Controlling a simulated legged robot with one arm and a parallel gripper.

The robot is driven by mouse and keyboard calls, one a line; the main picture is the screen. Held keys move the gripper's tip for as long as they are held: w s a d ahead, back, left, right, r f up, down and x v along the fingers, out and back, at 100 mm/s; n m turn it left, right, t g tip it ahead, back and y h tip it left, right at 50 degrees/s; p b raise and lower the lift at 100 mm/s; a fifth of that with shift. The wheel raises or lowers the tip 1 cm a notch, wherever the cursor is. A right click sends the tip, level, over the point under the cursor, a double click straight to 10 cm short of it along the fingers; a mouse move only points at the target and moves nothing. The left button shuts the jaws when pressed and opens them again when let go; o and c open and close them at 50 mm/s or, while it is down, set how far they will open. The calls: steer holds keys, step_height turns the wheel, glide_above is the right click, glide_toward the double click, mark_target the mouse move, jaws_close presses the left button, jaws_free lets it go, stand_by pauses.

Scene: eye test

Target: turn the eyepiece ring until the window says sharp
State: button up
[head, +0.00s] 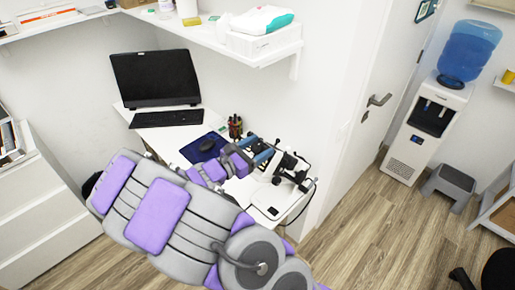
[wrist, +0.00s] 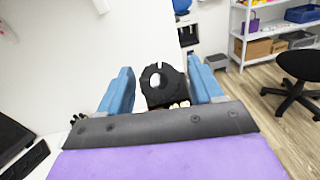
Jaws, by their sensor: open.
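A black eye-test instrument (head: 290,168) stands on the right end of the white desk in the head view. In the wrist view a black ring-shaped part (wrist: 151,92) with a pale centre faces me, probably the eyepiece ring. My gripper (head: 263,155) is just left of the instrument in the head view. In the wrist view its two blue fingers (wrist: 160,72) are spread, one on each side of the ring, with gaps between. I cannot tell whether the fingertips reach as far as the ring. No readable window shows in either view.
The white desk (head: 187,135) also holds a monitor (head: 155,78), a keyboard (head: 153,119), a mouse on a dark mat (head: 192,152) and a pen holder (head: 236,127) close behind my gripper. A shelf (head: 262,47) overhangs the back.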

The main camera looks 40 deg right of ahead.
steer(key=c, duration=1)
steer(key=shift+r, duration=0.1)
steer(key=shift+m, duration=0.3)
steer(key=shift+m+g+p, duration=0.9)
steer(key=shift+m+g, duration=0.5)
steer(key=shift+m, duration=0.2)
steer(key=shift+m+g+y+p, duration=0.4)
steer(key=shift+m+g+y, duration=0.8)
steer(key=shift+m, duration=0.8)
steer(key=shift+g, duration=0.3)
steer(key=o, duration=1)
